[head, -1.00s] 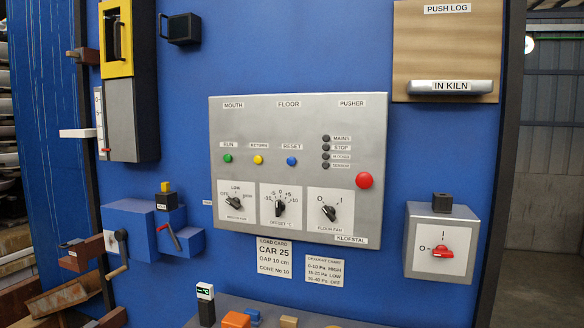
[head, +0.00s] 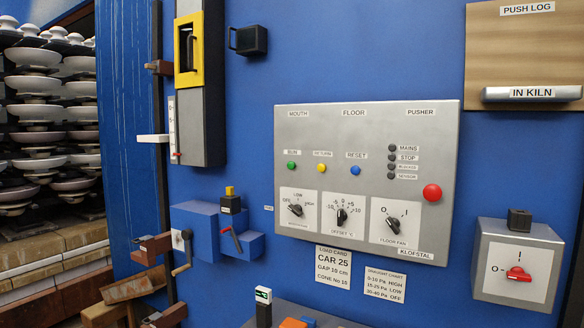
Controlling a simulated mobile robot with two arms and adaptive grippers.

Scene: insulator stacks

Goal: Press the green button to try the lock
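The green button (head: 291,165) sits under the RUN label on the left of the grey control panel (head: 370,245). A yellow button (head: 321,168) and a blue button (head: 355,170) are to its right. A larger red button (head: 432,192) is at the panel's right side. At the left, a crank handle (head: 182,268) and a small blue box with a red lever (head: 236,240) are mounted on the blue wall; I cannot tell which part is the lock. Neither of my grippers shows in the head view.
A grey box with a red rotary switch (head: 518,273) is at the lower right. A shelf with small items (head: 262,305) juts out at the bottom. Stacked insulators (head: 35,110) stand beyond the wall's left edge. The space before the panel looks clear.

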